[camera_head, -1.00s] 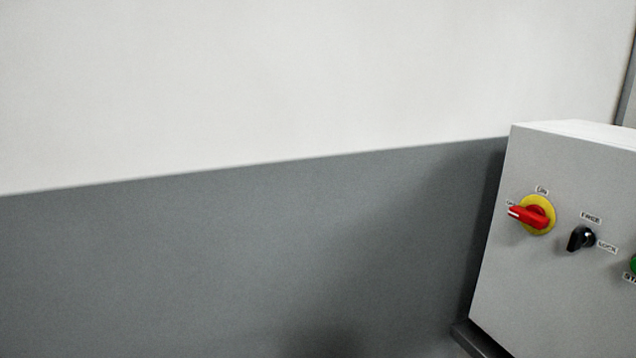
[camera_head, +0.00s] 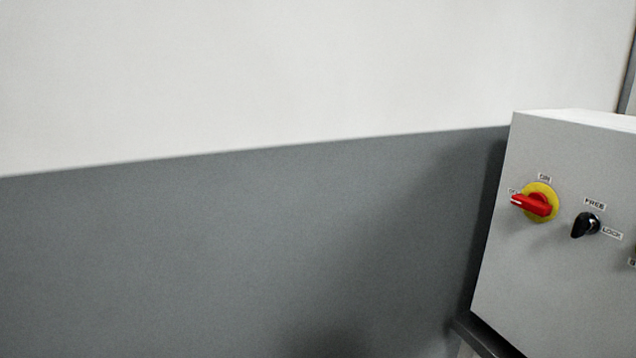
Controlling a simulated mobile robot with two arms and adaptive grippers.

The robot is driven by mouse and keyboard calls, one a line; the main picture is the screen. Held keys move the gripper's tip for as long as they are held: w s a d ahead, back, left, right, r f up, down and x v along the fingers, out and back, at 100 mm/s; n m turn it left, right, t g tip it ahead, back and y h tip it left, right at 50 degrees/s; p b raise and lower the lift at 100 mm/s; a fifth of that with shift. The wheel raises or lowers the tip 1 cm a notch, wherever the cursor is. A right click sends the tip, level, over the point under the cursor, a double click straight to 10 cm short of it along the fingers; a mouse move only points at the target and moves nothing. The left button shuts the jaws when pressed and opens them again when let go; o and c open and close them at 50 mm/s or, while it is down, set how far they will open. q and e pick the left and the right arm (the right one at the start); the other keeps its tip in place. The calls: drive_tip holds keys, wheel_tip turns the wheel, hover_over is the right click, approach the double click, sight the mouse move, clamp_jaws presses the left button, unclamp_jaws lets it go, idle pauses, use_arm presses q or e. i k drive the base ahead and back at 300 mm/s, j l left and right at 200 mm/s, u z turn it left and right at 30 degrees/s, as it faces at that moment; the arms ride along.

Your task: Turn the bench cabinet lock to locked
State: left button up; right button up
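A light grey cabinet (camera_head: 540,290) stands at the right, cut off by the picture's right edge. On its front is a black rotary knob (camera_head: 585,226) with a FREE label (camera_head: 595,204) above it and a LOCK label (camera_head: 612,234) to its right. The knob's grip slants a little, with its lower end toward the lower left. I cannot tell for sure which label it points at. Neither of my grippers is in view.
Left of the knob is a red rotary switch (camera_head: 532,205) on a yellow disc, labelled ON above and turned left. A dark ledge (camera_head: 485,338) runs under the cabinet. The wall, white above and grey below (camera_head: 250,250), fills the left, with nothing before it.

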sight(582, 224)
drive_tip(key=z, duration=1.4)
